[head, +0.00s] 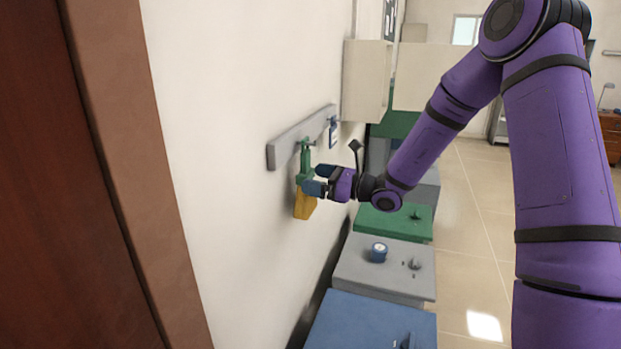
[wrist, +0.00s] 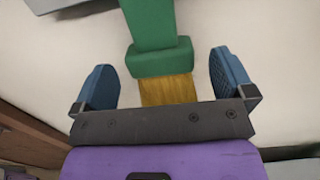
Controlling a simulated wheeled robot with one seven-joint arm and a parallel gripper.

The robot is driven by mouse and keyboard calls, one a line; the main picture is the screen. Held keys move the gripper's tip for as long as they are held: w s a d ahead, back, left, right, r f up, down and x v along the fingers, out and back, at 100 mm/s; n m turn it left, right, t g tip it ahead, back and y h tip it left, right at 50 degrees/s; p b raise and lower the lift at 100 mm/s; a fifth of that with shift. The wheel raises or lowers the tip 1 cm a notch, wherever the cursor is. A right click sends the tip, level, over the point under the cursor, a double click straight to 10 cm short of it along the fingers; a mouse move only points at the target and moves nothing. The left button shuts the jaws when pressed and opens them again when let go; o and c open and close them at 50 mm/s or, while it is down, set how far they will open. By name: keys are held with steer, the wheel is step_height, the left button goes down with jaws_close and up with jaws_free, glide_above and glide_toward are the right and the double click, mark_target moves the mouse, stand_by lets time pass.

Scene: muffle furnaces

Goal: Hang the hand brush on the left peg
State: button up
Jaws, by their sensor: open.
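The hand brush has a green handle and yellow bristles (head: 305,205). In the head view it hangs upright against the wall, handle up, its top at the left peg (head: 306,142) of the grey peg rail (head: 285,150). My gripper (head: 318,180) is at the brush's lower green part. In the wrist view the brush's green block (wrist: 160,57) lies between my two blue fingers, with a clear gap on each side. My gripper is open and not holding the brush. The exact contact of handle and peg is too small to tell.
A blue-and-white tag-like item (head: 333,132) hangs at the rail's right end. Below are a green-topped unit (head: 385,222), a grey one (head: 355,268) with a blue round object (head: 379,252), and a blue one (head: 350,325). A cream cabinet (head: 366,80) is beyond the rail.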

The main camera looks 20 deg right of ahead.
steer(key=v, duration=0.9)
steer(key=s+a+r+n+g+h, duration=0.25)
steer(key=s+a+n+g, duration=0.2)
steer(key=s+n, duration=0.3)
steer(key=s+a+r+n+g+h, duration=0.2)
steer(key=s+a+r+n+g, duration=0.2)
steer(key=s+n+g, duration=0.4)
steer(key=s+d+r+n+t+h, duration=0.3)
steer(key=s+d+n+h, duration=0.1)
steer(key=s, duration=0.4)
steer(key=s+d+r+n+t+h, duration=0.4)
steer(key=s+n+h, duration=0.1)
steer(key=s, duration=0.4)
steer(key=shift+d+r+n+h, duration=0.35)
steer(key=shift+d+h, duration=0.05)
steer(key=shift+h, duration=0.35)
